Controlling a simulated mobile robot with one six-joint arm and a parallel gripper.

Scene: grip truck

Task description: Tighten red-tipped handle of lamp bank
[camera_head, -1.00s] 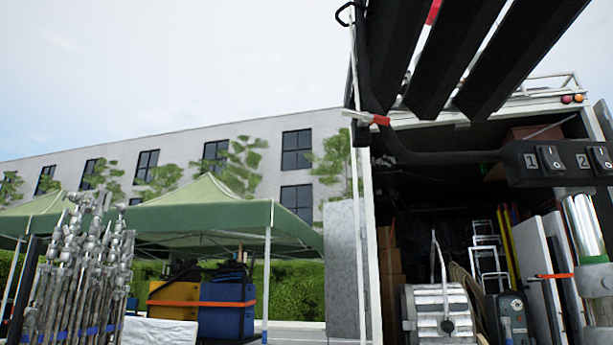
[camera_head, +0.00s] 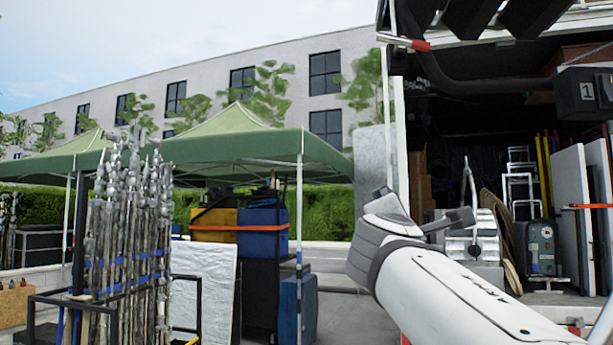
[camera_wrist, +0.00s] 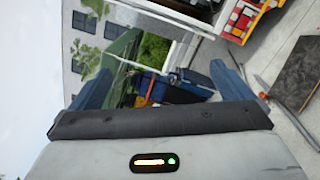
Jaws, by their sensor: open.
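The red-tipped handle (camera_head: 420,45) is a short metal lever near the top right of the head view. It sits at the left end of the lamp bank (camera_head: 472,14), whose dark panels are cut off by the top edge. My gripper (camera_wrist: 166,78) is open in the wrist view, with two blue-grey fingers spread wide and nothing between them. In the head view my white arm reaches up from the lower right, and its grey end is well below the handle. The handle does not show in the wrist view.
A numbered switch box (camera_head: 585,92) hangs at the right edge. Behind is an open truck with a spotlight (camera_head: 472,240) and panels. A rack of metal stands (camera_head: 125,235) is at left, with green canopies (camera_head: 235,145) behind. Open air lies between arm and handle.

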